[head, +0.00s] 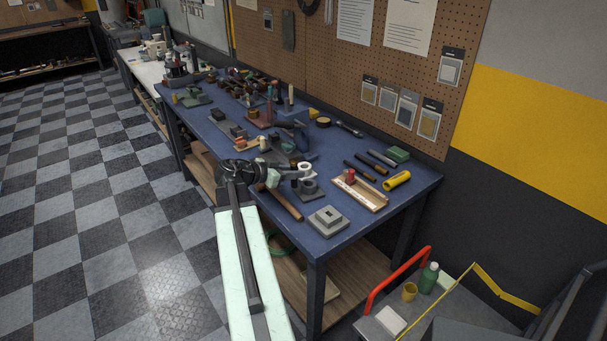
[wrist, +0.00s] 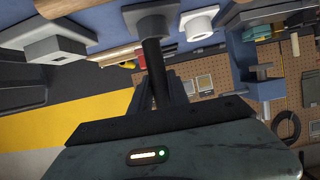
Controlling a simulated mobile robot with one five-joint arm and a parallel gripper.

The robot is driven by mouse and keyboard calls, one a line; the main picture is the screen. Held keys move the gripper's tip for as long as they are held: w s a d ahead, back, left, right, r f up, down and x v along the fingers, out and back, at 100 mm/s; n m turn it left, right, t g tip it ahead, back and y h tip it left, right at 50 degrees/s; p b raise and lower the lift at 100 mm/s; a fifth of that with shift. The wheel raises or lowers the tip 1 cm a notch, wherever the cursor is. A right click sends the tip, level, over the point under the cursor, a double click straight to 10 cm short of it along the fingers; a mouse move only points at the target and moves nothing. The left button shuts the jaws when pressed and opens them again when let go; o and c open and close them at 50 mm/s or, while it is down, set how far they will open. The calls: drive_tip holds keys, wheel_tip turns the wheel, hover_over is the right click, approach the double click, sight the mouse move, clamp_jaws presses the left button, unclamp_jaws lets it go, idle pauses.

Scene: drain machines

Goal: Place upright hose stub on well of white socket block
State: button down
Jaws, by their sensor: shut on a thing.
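My gripper (wrist: 157,92) is shut on a dark, narrow, upright tube, the hose stub (wrist: 152,62), in the wrist view, which shows the bench upside down. The stub's far end overlaps a grey block; I cannot tell whether they touch. The white socket block (wrist: 200,22), with a round raised well, stands just right of that grey block. In the head view my gripper (head: 288,175) is over the bench's near edge side, just left of the white block (head: 305,168). The held stub is not clearly visible there.
The grey block with a round ring (head: 308,187) stands close in front of the white one. A wooden tray (head: 361,195), a yellow cylinder (head: 397,181) and a hammer handle (head: 284,204) lie nearby.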

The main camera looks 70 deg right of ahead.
drive_tip(key=d, duration=0.5)
drive_tip(key=w+d+f, duration=0.1)
drive_tip(key=d, duration=0.3)
drive_tip(key=d+b, duration=0.1)
drive_tip(key=d, duration=0.4)
drive_tip(key=shift+w+d+f, duration=0.15)
drive_tip(key=shift+w+d, duration=0.15)
drive_tip(key=shift+w, duration=0.1)
wheel_tip(320, 180, down, 4)
drive_tip(key=b, duration=0.4)
drive_tip(key=shift+d, duration=0.15)
drive_tip(key=shift+r, duration=0.25)
drive_tip(key=shift+f, duration=0.15)
drive_tip(key=c, duration=1.3)
unclamp_jaws()
drive_tip(key=shift+o, duration=0.2)
